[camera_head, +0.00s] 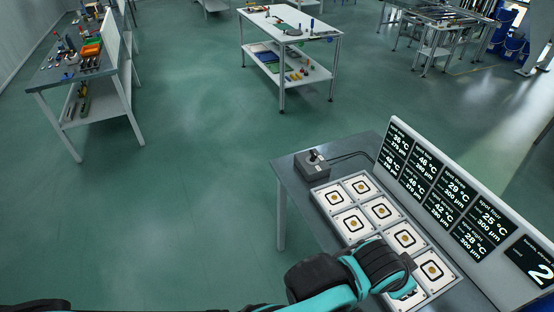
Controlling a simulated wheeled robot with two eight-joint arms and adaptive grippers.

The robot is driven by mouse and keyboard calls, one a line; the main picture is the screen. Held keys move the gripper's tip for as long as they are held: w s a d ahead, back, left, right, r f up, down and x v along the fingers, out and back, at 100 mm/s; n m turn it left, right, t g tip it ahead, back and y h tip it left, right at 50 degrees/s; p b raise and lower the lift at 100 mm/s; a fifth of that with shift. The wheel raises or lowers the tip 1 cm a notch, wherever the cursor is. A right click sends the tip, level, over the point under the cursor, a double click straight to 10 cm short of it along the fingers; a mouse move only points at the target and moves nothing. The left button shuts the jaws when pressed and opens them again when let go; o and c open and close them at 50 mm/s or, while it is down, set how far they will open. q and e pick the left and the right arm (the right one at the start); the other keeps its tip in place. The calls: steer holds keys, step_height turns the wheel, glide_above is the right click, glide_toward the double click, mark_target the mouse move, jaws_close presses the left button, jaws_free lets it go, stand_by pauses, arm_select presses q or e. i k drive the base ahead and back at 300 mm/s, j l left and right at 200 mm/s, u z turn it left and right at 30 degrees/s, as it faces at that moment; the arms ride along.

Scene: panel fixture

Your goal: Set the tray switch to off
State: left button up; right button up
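The switch is a small dark grey box (312,166) with a short black lever on top, at the back left corner of the table; a cable runs from it to the right. The lever's exact setting is too small to read. The tray (318,193) with several white square plates lies in front of it. My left gripper does not show.
A slanted display panel (400,124) with temperature readouts stands along the table's (290,183) right side. The floor left of the table is clear. A white workbench (262,22) and a grey bench (50,78) with tools stand farther off.

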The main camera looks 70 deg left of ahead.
mark_target(313, 156)
steer(key=u, duration=1.95)
